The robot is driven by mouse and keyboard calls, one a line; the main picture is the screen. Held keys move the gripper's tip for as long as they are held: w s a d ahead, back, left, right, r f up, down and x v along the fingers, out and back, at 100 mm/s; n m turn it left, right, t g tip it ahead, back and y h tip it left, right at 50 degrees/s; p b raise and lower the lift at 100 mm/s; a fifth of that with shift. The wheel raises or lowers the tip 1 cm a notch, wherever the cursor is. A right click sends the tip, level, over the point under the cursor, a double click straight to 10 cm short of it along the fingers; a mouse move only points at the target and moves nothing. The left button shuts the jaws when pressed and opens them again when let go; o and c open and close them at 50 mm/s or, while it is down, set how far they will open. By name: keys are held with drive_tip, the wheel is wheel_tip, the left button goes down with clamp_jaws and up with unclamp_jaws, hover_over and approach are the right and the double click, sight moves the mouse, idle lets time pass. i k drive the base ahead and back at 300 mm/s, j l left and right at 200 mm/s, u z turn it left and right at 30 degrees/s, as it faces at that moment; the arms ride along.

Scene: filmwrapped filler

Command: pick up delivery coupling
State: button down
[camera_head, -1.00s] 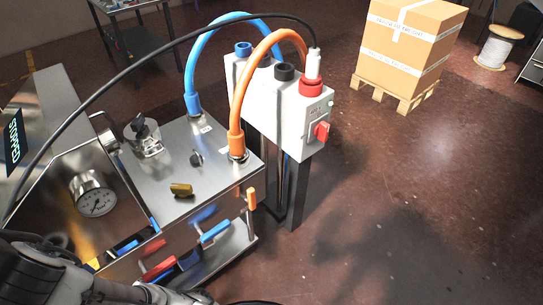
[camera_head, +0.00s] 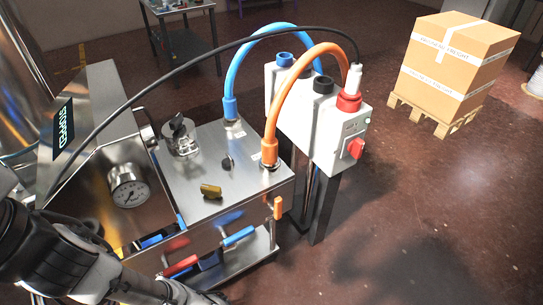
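No label marks the delivery coupling. A small brass-coloured fitting (camera_head: 210,190) lies on the steel top (camera_head: 205,160) of the machine. An orange coupling (camera_head: 270,153) ends the orange hose and sits in a port at the top's right edge. A blue coupling (camera_head: 230,108) ends the blue hose farther back. My gripper is not in view; only grey and black links of my arm show at the lower left, in front of the machine.
A white box (camera_head: 330,125) on posts has blue, black and red sockets and a red switch. The hoses and a black cable arch above the machine. Blue, red and orange handles are on its front. A pallet (camera_head: 432,115) with a carton (camera_head: 455,60) stands at the back right. Floor at right is clear.

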sight(269, 157)
drive_tip(key=i+l+u, duration=0.2)
drive_tip(key=l, duration=0.15)
drive_tip(key=i+l+u, duration=0.2)
drive_tip(key=l, duration=0.15)
drive_tip(key=i+l+u, duration=0.25)
drive_tip(key=l, duration=0.15)
drive_tip(key=l+u, duration=0.2)
drive_tip(key=l, duration=0.25)
drive_tip(key=i+l+u, duration=0.2)
drive_tip(key=l, duration=0.25)
drive_tip(key=k, duration=0.05)
